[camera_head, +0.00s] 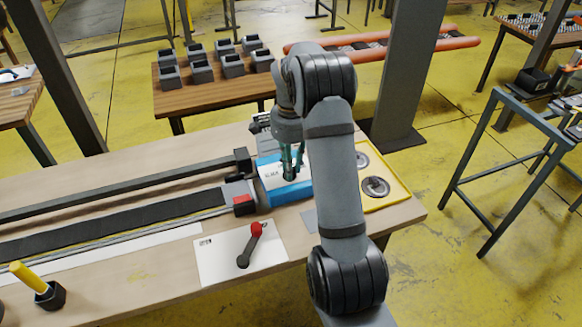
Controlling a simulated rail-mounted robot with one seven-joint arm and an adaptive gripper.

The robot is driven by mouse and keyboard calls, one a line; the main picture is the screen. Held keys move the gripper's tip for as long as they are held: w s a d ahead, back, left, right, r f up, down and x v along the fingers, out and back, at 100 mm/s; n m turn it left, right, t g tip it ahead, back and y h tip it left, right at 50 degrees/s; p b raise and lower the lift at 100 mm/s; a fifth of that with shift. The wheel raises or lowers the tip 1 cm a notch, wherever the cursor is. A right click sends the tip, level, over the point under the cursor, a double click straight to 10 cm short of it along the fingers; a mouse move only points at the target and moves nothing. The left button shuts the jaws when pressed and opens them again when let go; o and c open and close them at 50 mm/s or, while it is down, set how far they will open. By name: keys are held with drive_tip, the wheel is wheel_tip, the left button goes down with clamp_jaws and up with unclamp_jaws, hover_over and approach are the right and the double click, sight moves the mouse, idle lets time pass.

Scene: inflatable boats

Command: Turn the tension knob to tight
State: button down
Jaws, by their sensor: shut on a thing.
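My gripper (290,172) points down over a blue box (288,196) with a white, printed top. Its fingers are shut on a small dark knob on that top, which I take to be the tension knob; the fingers and my arm hide most of it.
A red-tipped black lever (250,245) lies on a white sheet in front. A long black belt strip (110,232) and a red block (243,204) are left of the box. A yellow-rimmed tray (402,188) with round parts is at right. A yellow-handled tool (32,280) stands front left.

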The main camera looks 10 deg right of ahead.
idle(0.3)
drive_tip(key=c, duration=1.6)
unclamp_jaws()
drive_tip(key=shift+o, duration=0.3)
wheel_tip(320, 180, up, 12)
wheel_tip(320, 180, down, 12)
drive_tip(key=shift+f, duration=0.1)
